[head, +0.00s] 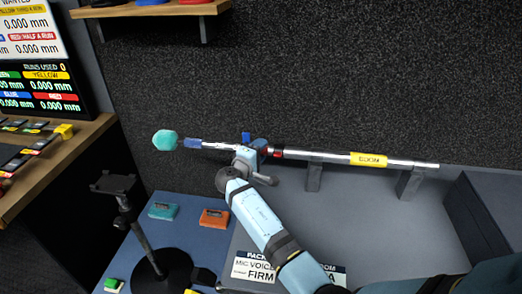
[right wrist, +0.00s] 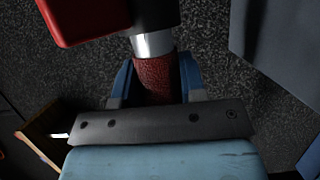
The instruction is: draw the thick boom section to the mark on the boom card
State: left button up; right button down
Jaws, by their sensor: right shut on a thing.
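The boom (head: 318,155) lies level along the dark wall, with silver sections, a yellow BOOM label (head: 368,159), a red collar (head: 278,153) and a teal foam tip (head: 165,140) at its left end. My right gripper (head: 258,147) is shut on the boom just left of the red collar. In the right wrist view the blue fingers (right wrist: 156,82) sit either side of a dark red grip (right wrist: 155,76) with a silver section (right wrist: 153,44) beyond it. My left gripper is not in view.
Two grey supports, one left (head: 313,178) and one right (head: 409,184), stand under the boom's right half. A black stand (head: 130,215), a teal box (head: 163,211) and an orange box (head: 214,217) are at the left. A wooden shelf (head: 150,10) hangs above.

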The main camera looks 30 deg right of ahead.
jog(key=w+a+b, duration=0.1)
jog(key=a, duration=0.1)
jog(key=w+a+b, duration=0.1)
jog(key=w, duration=0.1)
jog(key=shift+a, duration=0.35)
jog(key=c, duration=0.7)
grip_release()
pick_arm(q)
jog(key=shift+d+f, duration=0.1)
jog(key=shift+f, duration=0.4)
pick_arm(e)
jog(key=shift+s, duration=0.1)
